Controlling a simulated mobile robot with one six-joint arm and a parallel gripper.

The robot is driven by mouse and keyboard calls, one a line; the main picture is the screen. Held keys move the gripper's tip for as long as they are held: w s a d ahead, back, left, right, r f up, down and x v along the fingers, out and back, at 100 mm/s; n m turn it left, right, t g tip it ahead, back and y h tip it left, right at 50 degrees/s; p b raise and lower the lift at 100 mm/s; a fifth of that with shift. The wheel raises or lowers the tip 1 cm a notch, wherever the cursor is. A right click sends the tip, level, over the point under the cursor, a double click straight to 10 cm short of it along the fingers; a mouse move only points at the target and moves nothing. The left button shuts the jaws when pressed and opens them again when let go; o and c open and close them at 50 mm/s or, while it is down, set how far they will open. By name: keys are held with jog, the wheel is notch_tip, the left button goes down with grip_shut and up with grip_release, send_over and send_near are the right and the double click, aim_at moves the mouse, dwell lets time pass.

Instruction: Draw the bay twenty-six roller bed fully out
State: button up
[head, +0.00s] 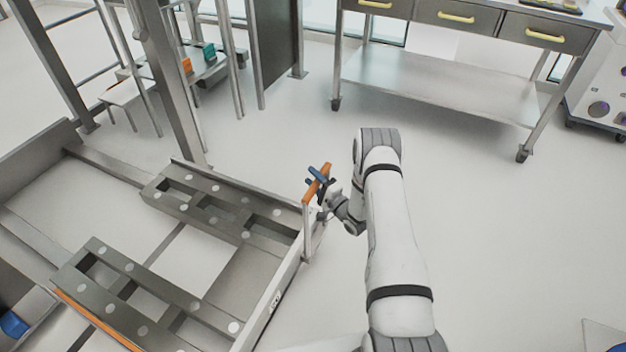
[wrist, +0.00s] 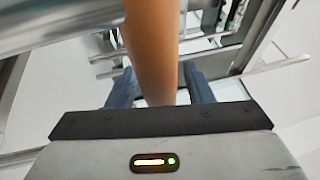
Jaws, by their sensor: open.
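The roller bed (head: 262,318) is a grey metal frame at the lower left of the head view, with two slotted rails (head: 215,205) dotted with round pale discs. An upright handle with an orange grip (head: 318,183) stands at its right end. My gripper (head: 318,177) is at this grip, its blue fingers on either side of the bar. In the wrist view the orange grip (wrist: 154,45) runs down between the two open blue fingers (wrist: 161,90). Contact with the fingers cannot be told. The bay number is not readable.
A steel trolley with yellow-handled drawers (head: 440,85) stands at the back right, and a white cabinet (head: 600,75) beyond it. A metal post (head: 172,80) rises behind the bed.

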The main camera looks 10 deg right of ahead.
jog(key=shift+c, duration=0.6)
grip_shut()
